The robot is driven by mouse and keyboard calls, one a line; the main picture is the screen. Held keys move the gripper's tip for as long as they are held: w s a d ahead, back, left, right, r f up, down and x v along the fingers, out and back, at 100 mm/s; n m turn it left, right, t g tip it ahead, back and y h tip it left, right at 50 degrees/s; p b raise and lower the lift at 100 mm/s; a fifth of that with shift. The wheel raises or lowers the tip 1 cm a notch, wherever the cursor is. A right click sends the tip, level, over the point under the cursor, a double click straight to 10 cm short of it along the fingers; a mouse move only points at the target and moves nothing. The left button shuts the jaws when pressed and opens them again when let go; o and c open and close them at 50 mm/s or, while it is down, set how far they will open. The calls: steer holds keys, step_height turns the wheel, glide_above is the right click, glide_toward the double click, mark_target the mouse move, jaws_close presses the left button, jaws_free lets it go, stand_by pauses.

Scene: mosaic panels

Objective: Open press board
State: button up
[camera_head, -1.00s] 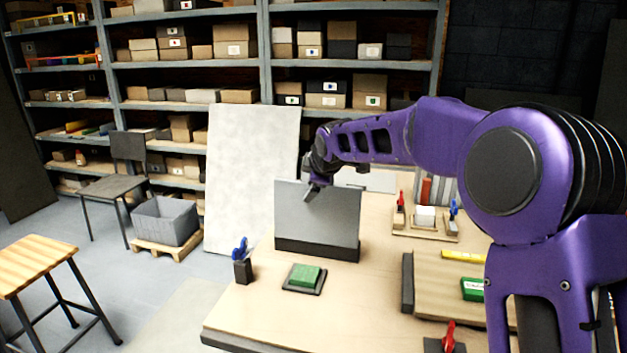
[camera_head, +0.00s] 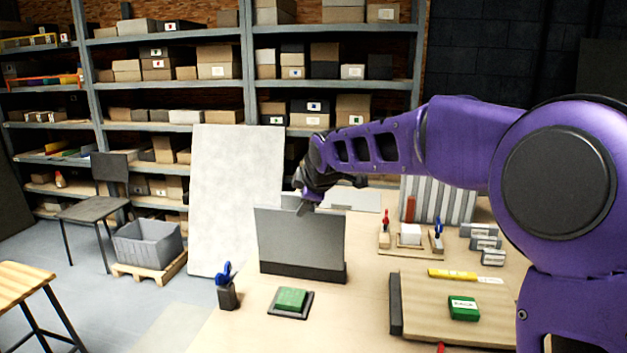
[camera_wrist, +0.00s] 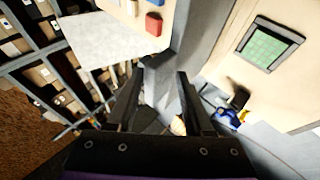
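No part is labelled as the press board; a grey upright panel (camera_head: 300,240) with a dark base strip (camera_head: 302,272) stands on the workbench (camera_head: 235,325). My gripper (camera_head: 303,208) is at the panel's top edge. In the wrist view the two fingers of my gripper (camera_wrist: 160,78) are apart, and the grey panel (camera_wrist: 188,45) runs between and beyond them. I cannot tell whether they touch it. A wooden board (camera_head: 420,310) with a dark bar (camera_head: 395,303) on its left lies at the front right.
A green block on a dark tray (camera_head: 290,301) and a dark cup with blue-handled tool (camera_head: 227,293) stand before the panel. A small tool tray (camera_head: 408,249) is right behind. A pale sheet (camera_head: 235,200) leans behind the bench. A green box (camera_head: 463,308) sits on the wooden board.

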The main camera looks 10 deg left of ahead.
steer(key=v, duration=1.1)
steer(key=shift+r, duration=0.35)
steer(key=shift+s, duration=0.1)
